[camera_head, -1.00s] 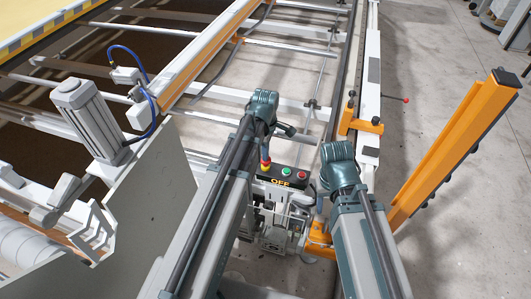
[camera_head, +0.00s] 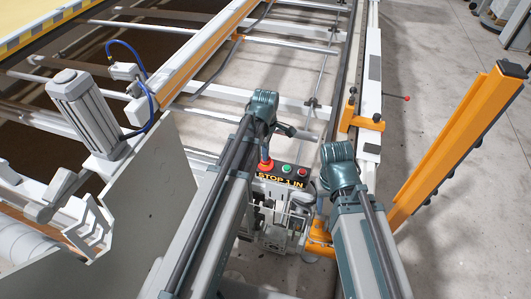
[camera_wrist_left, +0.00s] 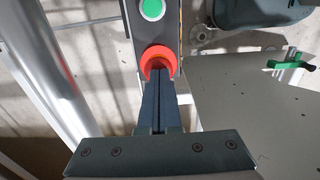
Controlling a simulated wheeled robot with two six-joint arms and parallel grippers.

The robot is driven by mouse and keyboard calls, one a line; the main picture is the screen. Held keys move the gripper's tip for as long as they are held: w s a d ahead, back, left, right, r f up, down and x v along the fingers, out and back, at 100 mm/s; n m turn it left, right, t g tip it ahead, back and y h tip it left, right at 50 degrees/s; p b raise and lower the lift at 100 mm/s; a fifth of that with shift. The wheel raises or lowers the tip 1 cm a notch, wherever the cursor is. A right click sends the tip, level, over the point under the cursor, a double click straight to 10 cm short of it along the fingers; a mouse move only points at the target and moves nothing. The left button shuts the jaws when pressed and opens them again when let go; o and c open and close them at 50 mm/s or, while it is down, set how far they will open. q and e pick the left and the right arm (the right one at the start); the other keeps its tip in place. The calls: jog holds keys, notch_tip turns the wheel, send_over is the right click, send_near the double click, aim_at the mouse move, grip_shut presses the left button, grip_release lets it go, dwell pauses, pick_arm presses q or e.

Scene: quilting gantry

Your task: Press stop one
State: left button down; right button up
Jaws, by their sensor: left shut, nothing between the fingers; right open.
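A dark control box (camera_head: 283,179) sits on the frame in front of my arms, and its display reads "STOP 1 IN". A red mushroom button (camera_head: 266,165) is at its left end, with a green button (camera_head: 286,170) and a smaller red button (camera_head: 302,171) to the right. In the left wrist view, my left gripper (camera_wrist_left: 158,72) is shut and empty, its tips at the red mushroom button (camera_wrist_left: 158,57) and overlapping its near edge.
An orange post (camera_head: 455,150) stands at the right. A grey motor (camera_head: 88,112) and a pale side panel (camera_head: 140,200) are at the left. Rails of the gantry (camera_head: 290,100) run behind the box. Bare floor is open at the far right.

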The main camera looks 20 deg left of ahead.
pick_arm(q)
jog(key=shift+s, duration=0.1)
jog(key=shift+r+p, duration=0.55)
jog(key=shift+p, duration=0.2)
notch_tip(320, 180, up, 13)
jog(key=p, duration=1.2)
jog(key=shift+f+p, duration=0.15)
jog(key=shift+p, duration=0.2)
jog(key=shift+d, duration=0.1)
